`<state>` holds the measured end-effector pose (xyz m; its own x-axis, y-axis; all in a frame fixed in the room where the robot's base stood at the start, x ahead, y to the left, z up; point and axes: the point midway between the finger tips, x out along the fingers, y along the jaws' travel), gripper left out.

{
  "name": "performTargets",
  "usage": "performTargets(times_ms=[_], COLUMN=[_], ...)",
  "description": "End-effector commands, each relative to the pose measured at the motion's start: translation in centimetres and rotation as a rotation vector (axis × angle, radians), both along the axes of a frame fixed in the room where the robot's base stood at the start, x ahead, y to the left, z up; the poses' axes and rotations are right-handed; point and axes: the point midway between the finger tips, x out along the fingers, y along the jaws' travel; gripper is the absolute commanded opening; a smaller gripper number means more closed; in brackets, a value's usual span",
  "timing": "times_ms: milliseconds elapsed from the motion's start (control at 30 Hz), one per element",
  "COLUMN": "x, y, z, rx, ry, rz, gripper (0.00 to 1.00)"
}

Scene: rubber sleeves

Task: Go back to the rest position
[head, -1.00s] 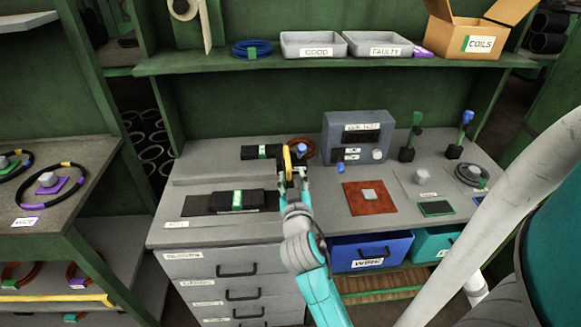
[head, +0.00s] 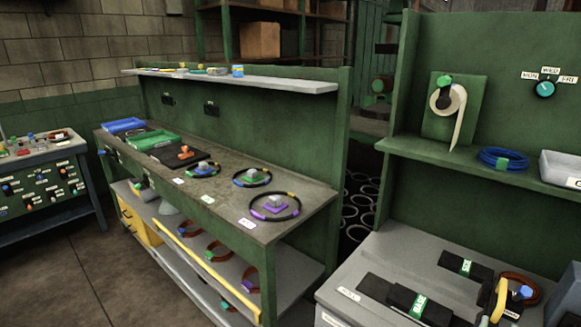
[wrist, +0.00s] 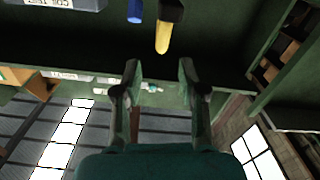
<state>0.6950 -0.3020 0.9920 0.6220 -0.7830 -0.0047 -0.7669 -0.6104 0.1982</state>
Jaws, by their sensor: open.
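My gripper (wrist: 158,78) shows in the wrist view with its two fingers spread apart and nothing between them. A dark piece with a yellow end (wrist: 163,36) and a blue piece (wrist: 135,11) show beyond the fingertips, apart from them. In the head view a yellow curved piece (head: 499,300) stands at the bottom right, by a blue-topped piece (head: 525,292) and a reddish coil (head: 523,279). The lower arm is out of the head view.
The left bench (head: 228,221) carries trays and black rings (head: 275,206). A yellow rail (head: 203,268) runs along its lower shelf. A grey workbench (head: 395,245) is at bottom right, with a shelf above. Bare floor (head: 75,275) lies at lower left.

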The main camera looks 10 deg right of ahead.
Motion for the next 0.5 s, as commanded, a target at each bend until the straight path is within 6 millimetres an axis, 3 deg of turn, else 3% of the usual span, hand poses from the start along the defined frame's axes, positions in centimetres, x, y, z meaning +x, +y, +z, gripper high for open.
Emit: performTargets(times_ms=[133,267,500], x=[-0.4,-1.4,-5.1], y=[3.0,7.4,15.4], z=[-2.5,-5.6,-10.0], rx=[0.016,0.038,0.087], ry=[0.034,0.071,0.118], rz=[0.082,0.203,0.414], gripper=[0.41,0.41,0.41])
